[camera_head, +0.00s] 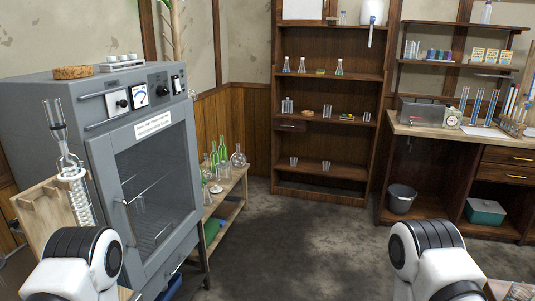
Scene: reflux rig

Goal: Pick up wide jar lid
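I cannot surely make out a wide jar lid in the head view. A flat round cork-coloured disc (73,72) lies on top of the grey oven (90,95) at the left; I cannot tell whether it is the lid. A small pale round thing (216,189) lies on the low wooden bench (232,187) beside the oven, too small to identify. Only links of my two arms show, at the bottom left and bottom right. Neither of my grippers is in view.
A glass condenser (75,185) stands at the left. Green and clear flasks (238,158) stand on the low bench. A shelf unit (325,90) with glassware is at the back. A wooden counter (420,129) is at the right, a grey bucket (402,199) below it. The middle floor is clear.

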